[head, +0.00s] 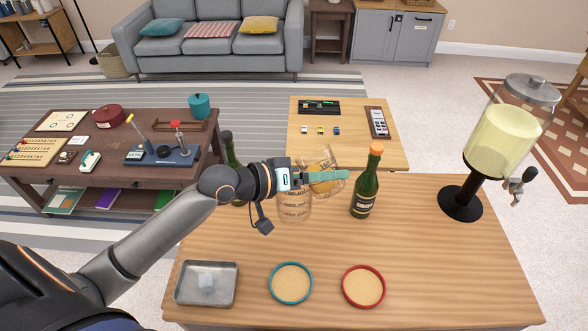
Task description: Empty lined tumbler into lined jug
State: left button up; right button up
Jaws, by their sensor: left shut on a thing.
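My left gripper (335,176) is shut on the lined tumbler (319,160), a clear glass with amber liquid in it. The tumbler is tipped over, above the table, and the gripper fingers hide part of it. The lined jug (295,208) is clear with dark marks and stands on the wooden table just below and left of the tumbler. My gripper and wrist hide the jug's upper part. I cannot tell whether liquid is flowing or how much is in the jug. My right gripper is out of view.
A green bottle (366,187) stands close right of the gripper; another dark bottle (229,150) is behind my wrist. A drink dispenser (503,135) stands at right. A metal tray (188,290), a teal-rimmed coaster (291,283) and a red-rimmed coaster (363,287) lie in front. The table's right front is clear.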

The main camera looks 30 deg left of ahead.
pick_arm(q)
jog(key=n+b, duration=0.1)
jog(key=b, duration=0.1)
jog(key=shift+f+h+b, duration=0.1)
jog(key=shift+h+b, duration=0.25)
jog(key=shift+h, duration=0.05)
jog(key=shift+r+n, duration=0.4)
jog(key=shift+r, duration=0.1)
jog(key=shift+f+n+h+b, duration=0.15)
jog(key=shift+n+h+b, duration=0.25)
jog(key=shift+b, duration=0.4)
jog(key=shift+f+n+b, duration=0.15)
jog(key=shift+n+b, duration=0.15)
jog(key=shift+b, duration=0.25)
jog(key=shift+a+r, duration=0.1)
jog(key=shift+r, duration=0.1)
jog(key=shift+a+r+n+h+b, duration=0.1)
jog(key=shift+r+n+h+b, duration=0.3)
jog(key=shift+n+h, duration=0.2)
jog(key=shift+w+a+r+n+t, duration=0.3)
jog(key=shift+a+r+n+t, duration=0.1)
jog(key=shift+a+n, duration=0.3)
